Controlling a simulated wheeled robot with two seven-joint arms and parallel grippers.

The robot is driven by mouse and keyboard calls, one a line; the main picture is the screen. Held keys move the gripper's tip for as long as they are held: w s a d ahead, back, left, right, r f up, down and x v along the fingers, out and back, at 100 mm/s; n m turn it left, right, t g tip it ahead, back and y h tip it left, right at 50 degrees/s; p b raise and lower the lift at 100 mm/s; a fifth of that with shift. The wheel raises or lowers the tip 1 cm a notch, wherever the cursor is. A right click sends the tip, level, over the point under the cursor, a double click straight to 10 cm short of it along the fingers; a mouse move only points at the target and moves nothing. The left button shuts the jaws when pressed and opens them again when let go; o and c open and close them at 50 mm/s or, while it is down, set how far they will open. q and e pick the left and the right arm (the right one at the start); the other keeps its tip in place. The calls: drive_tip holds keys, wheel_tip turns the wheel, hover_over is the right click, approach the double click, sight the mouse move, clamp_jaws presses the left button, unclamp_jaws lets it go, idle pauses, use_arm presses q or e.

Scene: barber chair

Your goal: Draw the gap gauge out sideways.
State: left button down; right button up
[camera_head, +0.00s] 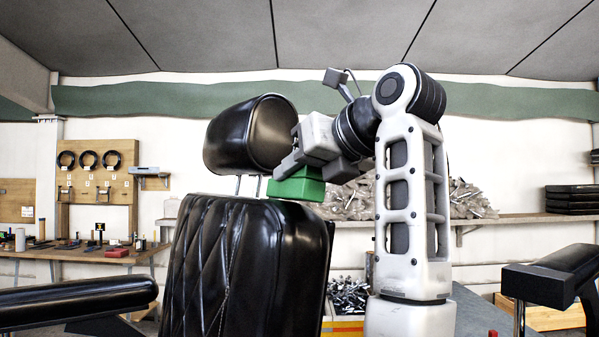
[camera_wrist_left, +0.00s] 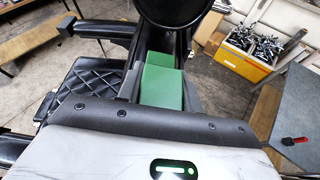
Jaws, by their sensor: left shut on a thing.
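The gap gauge is a green block (camera_head: 299,185) at the top right edge of the black chair backrest (camera_head: 215,250), just below the black headrest (camera_head: 248,135). Two thin headrest posts show to the left of the block. My left gripper (camera_head: 288,170) is shut on the gauge from above and the right. In the left wrist view the green gauge (camera_wrist_left: 160,85) sits between the dark fingers, with a lower-lit step at its far end. The headrest (camera_wrist_left: 178,12) is close beyond it. I cannot tell whether the gauge touches the backrest. My right gripper is not in view.
Black armrests stand at the left (camera_head: 75,298) and the right (camera_head: 555,278). A workbench with tools (camera_head: 100,255) is at the back left. A shelf (camera_head: 480,219) runs along the wall behind. A yellow bin of metal parts (camera_wrist_left: 245,48) stands on the floor.

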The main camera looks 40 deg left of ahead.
use_arm(q)
drive_tip(key=shift+w+d+r+p, duration=0.15)
drive_tip(key=shift+r+p, duration=0.1)
drive_tip(key=shift+r, duration=0.4)
drive_tip(key=shift+d+r+p, duration=0.1)
drive_tip(key=shift+r+p, duration=0.15)
drive_tip(key=shift+r, duration=0.4)
drive_tip(key=shift+w+d+r, duration=0.1)
drive_tip(key=shift+d+r, duration=0.05)
drive_tip(key=shift+r, duration=0.75)
drive_tip(key=shift+w+d+r, duration=0.15)
drive_tip(key=shift+r, duration=0.7)
drive_tip(key=shift+w+d+r, duration=0.1)
drive_tip(key=shift+d+r, duration=0.05)
drive_tip(key=shift+r, duration=0.75)
